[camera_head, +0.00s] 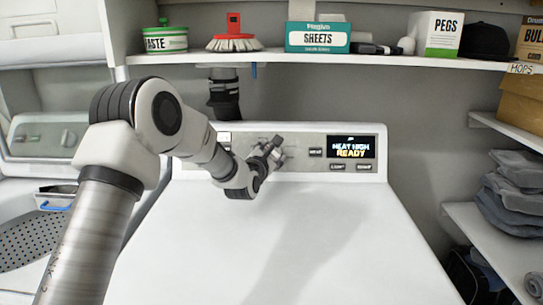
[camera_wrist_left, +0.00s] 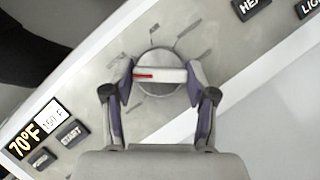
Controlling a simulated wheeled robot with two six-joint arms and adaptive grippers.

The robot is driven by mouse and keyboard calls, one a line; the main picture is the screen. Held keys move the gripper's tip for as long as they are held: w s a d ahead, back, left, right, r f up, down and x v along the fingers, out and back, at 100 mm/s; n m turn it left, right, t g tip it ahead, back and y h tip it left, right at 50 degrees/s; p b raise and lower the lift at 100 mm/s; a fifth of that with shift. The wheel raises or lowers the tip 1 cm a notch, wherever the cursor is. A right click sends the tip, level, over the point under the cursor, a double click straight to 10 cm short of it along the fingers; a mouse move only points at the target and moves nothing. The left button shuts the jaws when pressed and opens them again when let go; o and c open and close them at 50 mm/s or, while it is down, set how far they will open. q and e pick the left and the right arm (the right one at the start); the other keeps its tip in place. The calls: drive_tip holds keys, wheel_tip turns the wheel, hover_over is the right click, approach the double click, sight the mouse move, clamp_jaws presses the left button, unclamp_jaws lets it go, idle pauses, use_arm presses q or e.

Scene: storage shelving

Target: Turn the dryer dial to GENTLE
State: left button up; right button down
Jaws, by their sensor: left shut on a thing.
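The dryer dial (camera_wrist_left: 160,86) is a round grey knob with a raised bar across it and a red mark near the bar's left end in the left wrist view. Tick marks surround it, with labels too blurred to read. My left gripper (camera_wrist_left: 161,76) is shut on the dial's bar, one finger at each end. In the head view my left gripper (camera_head: 272,150) covers most of the dial on the dryer's panel. The display (camera_head: 351,147) reads "HEAT HIGH READY". My right gripper is not in view.
The white dryer top (camera_head: 330,240) is clear. A shelf (camera_head: 390,61) above holds a sheets box (camera_head: 318,37), a brush (camera_head: 234,40) and a pegs box (camera_head: 436,34). Panel buttons, including START (camera_wrist_left: 69,134), sit beside the dial. Folded grey cloths (camera_head: 508,190) lie on the right shelving.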

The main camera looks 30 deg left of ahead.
use_arm(q)
drive_tip(key=m, duration=0.1)
drive_tip(key=m+h, duration=0.1)
drive_tip(key=m, duration=0.1)
drive_tip(key=shift+a+r+p, duration=0.1)
drive_tip(key=shift+r+p, duration=0.1)
drive_tip(key=shift+p, duration=0.15)
drive_tip(key=shift+m+g+h+p, duration=0.65)
drive_tip(key=shift+m+g+h, duration=0.05)
drive_tip(key=shift+m, duration=0.8)
drive_tip(key=o, duration=0.9)
drive_tip(key=shift+c, duration=0.2)
drive_tip(key=o, duration=0.3)
drive_tip(key=shift+w+f, duration=0.15)
drive_tip(key=v, duration=1.2)
